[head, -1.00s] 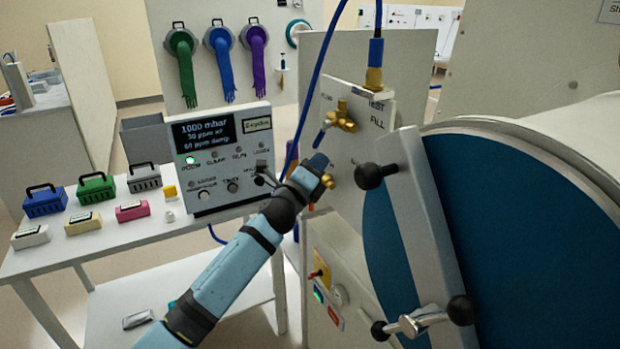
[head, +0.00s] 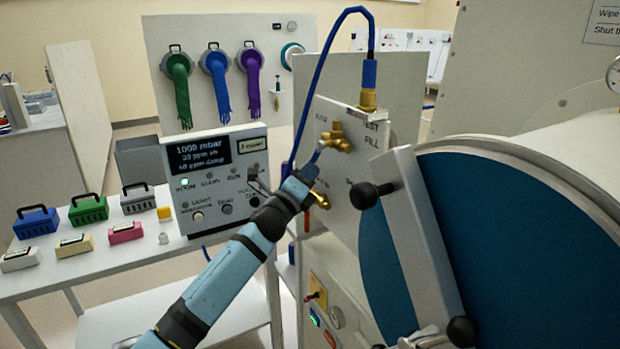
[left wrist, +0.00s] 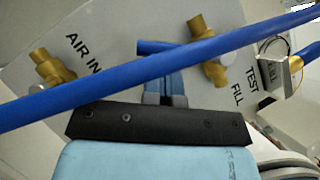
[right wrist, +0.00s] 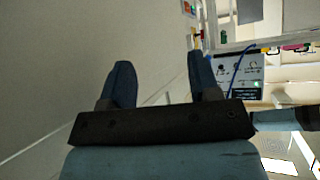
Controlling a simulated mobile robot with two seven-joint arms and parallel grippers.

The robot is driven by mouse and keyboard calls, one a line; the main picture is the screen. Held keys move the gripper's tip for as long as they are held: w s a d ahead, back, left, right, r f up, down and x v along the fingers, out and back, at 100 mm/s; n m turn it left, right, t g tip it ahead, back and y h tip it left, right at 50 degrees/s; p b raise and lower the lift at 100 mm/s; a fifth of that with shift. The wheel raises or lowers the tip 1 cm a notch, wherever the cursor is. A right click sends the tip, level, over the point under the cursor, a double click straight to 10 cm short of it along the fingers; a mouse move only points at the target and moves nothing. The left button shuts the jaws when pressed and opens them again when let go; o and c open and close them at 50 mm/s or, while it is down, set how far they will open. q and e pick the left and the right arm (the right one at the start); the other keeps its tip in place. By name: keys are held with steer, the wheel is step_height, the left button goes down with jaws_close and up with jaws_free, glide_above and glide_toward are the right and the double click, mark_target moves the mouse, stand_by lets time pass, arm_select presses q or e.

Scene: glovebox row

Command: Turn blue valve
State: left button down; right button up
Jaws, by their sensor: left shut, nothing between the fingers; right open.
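The blue valve lever (head: 317,154) slants down and left from an upper brass valve (head: 337,138) on the grey panel (head: 345,170). My left gripper (head: 306,174) is just below the lever end, seemingly very close; I cannot tell whether it touches. In the left wrist view the shut, empty fingers (left wrist: 165,90) point at the blue lever (left wrist: 152,46), which runs left from its brass valve (left wrist: 210,60). A blue hose partly covers the lever and fingers. My right gripper (right wrist: 163,85) is open and empty in the right wrist view, away from the panel.
A blue hose (head: 318,75) arches over the panel from a brass fitting (head: 368,97) and passes behind my left arm. A large blue round door (head: 530,250) with a grey bar (head: 425,235) and black knobs stands right. A control box (head: 215,175) stands left on a white table.

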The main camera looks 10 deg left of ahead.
steer(key=shift+w, duration=0.1)
step_height(320, 180, down, 6)
steer(key=a+b, duration=0.1)
steer(key=b, duration=1)
arm_select(q)
steer(key=w+a+r+m+g+h+b, duration=0.2)
steer(key=w+r+m+g+h+b, duration=0.2)
steer(key=m+h+b, duration=0.4)
steer(key=shift+a+r+m+h, duration=0.15)
steer(key=shift+a+m+h, duration=0.35)
steer(key=shift+m, duration=2.7)
arm_select(e)
steer(key=shift+w+a+r+t+y, duration=0.6)
steer(key=shift+w+a+r+t, duration=0.2)
steer(key=shift+r, duration=0.2)
steer(key=shift+w+a+r+t+y, duration=0.6)
steer(key=shift+a+r+t, duration=0.05)
steer(key=shift+r+t, duration=0.3)
arm_select(q)
steer(key=shift+d, duration=0.1)
